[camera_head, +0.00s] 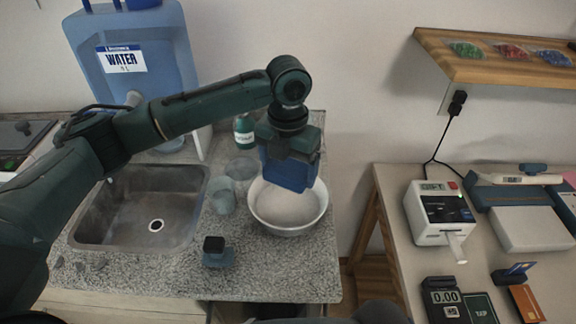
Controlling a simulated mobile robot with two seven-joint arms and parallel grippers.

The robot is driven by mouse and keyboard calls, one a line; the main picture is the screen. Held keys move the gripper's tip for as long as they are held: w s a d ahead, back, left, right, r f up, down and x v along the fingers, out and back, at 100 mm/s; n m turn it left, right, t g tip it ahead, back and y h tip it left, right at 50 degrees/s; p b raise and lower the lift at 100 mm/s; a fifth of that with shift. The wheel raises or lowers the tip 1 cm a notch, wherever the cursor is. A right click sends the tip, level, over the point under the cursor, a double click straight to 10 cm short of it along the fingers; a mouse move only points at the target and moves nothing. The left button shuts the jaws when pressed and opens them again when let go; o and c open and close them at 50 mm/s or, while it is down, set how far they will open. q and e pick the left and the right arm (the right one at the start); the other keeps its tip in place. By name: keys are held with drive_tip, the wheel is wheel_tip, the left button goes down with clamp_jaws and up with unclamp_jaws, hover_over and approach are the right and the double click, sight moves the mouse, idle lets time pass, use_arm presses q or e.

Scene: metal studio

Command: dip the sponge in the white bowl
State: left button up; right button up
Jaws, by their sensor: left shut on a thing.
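My left gripper (290,146) comes in from the left, points down, and is shut on a blue sponge (287,171). The sponge hangs over the back part of the white bowl (288,224) and hides part of its back rim. The sponge's lower edge seems to be at about rim level or above; I cannot tell whether it touches anything in the bowl. The bowl stands upright on the speckled counter and looks pale inside. My right gripper is not in view.
A metal sink (130,210) is left of the bowl. A cup (222,197), a green bottle (244,133) and a small dark-topped item (215,250) stand near the bowl. A blue water container (150,75) is behind. A separate table (395,265) holds devices at right.

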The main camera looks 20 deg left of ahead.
use_arm(q)
drive_tip(key=shift+r, duration=0.15)
drive_tip(key=shift+r, duration=1.85)
